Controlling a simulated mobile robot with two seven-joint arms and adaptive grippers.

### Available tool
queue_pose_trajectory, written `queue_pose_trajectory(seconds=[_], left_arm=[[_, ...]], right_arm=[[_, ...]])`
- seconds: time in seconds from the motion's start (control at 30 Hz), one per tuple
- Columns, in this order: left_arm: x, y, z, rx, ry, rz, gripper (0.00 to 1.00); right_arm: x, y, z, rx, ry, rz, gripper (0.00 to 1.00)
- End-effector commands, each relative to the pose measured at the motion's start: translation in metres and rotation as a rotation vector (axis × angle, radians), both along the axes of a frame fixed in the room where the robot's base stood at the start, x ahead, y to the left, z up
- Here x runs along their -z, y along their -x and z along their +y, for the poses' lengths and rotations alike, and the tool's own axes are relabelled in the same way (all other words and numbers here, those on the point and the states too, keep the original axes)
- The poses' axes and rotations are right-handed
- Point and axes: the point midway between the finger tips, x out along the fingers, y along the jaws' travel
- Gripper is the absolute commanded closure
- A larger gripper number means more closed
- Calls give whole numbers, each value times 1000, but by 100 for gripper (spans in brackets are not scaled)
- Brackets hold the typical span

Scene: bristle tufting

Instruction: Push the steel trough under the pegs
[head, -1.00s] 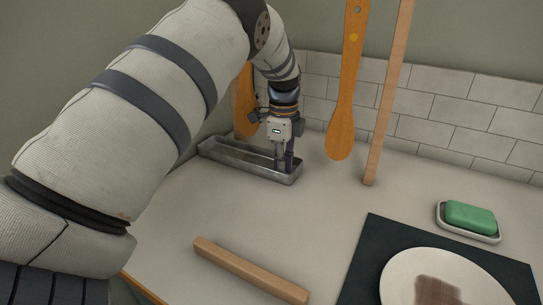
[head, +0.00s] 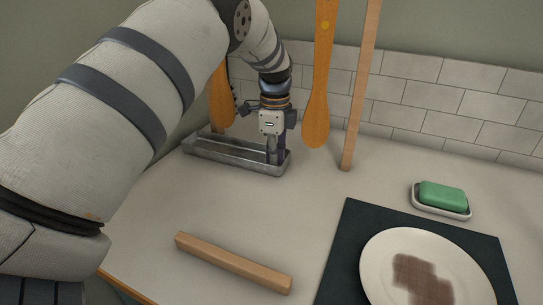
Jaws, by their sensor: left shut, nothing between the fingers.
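The steel trough (head: 215,152) is a long, shallow, open metal tray on the counter near the back left, lying at a slant. My left gripper (head: 275,161) points down at the trough's right end. Its fingers are shut with nothing between them. The fingertips appear to be inside the trough, close to its right end wall; exact contact cannot be told. The pegs are not in view. An orange paddle (head: 318,110) hangs to the right of the trough, and another orange paddle (head: 221,100) is behind it, partly hidden by my arm. My right gripper is not in view.
A wooden stick (head: 358,90) stands or hangs right of the paddle. A wooden bar (head: 232,262) lies in front. Green soap (head: 442,196) sits in a white dish. A plate (head: 385,260) with a brown patch is on a dark mat (head: 345,240). The counter between trough and bar is clear.

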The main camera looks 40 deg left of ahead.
Motion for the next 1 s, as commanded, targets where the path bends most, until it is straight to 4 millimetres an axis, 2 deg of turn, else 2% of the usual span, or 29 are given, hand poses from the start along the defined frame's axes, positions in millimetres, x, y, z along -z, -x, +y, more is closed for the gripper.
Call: queue_pose_trajectory(seconds=[0.13, 0.4, 0.53, 0.67, 0.87, 0.97, 1.0], left_arm=[[-16, -1, 0, 0, 1, -4, 100], [-88, -1, 0, 0, 0, -5, 100], [-110, 0, 0, 0, 0, -2, 100], [-119, 0, 0, -1, 0, 1, 100], [-120, 0, 0, 0, 0, 0, 100], [-120, 3, 4, 0, 4, 3, 82], [-120, 9, 11, 1, 9, 7, 74]], right_arm=[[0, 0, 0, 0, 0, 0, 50], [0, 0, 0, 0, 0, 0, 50], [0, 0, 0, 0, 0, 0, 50], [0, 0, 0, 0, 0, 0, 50], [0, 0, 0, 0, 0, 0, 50], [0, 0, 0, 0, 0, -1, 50], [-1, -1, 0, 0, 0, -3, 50]])
